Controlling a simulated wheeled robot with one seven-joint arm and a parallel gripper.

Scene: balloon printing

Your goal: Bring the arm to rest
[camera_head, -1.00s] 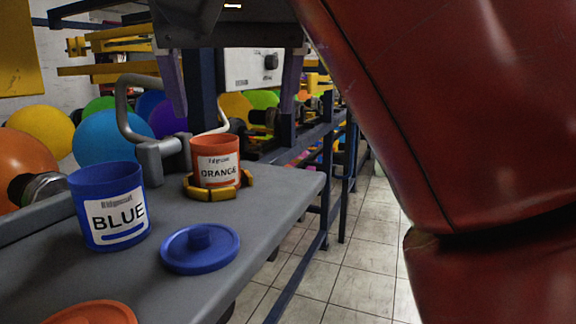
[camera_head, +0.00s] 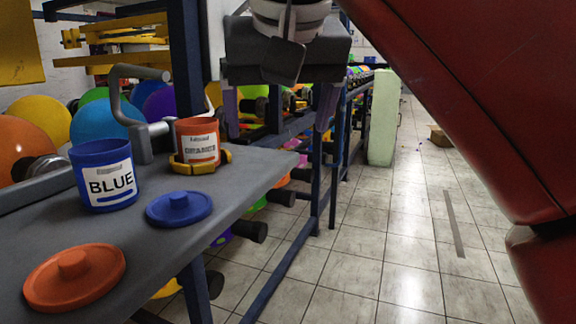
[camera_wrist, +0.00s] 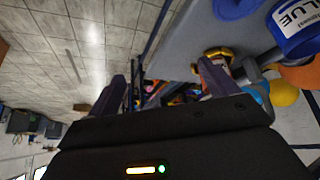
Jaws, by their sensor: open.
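My gripper (camera_head: 278,112) is at the top middle of the head view, its two purple fingers wide apart with nothing between them. In the wrist view my gripper (camera_wrist: 166,85) also shows both fingers spread and empty. It hangs to the right of the orange can (camera_head: 198,142), clear of the table's right edge. My red arm links cover the right side of the head view.
The grey table (camera_head: 150,240) bears a blue can (camera_head: 105,178), a blue lid (camera_head: 180,208) and an orange lid (camera_head: 74,276). The orange can stands in a yellow holder (camera_head: 203,167). Balloons and a rack (camera_head: 318,190) lie behind. Tiled floor (camera_head: 390,250) at right is clear.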

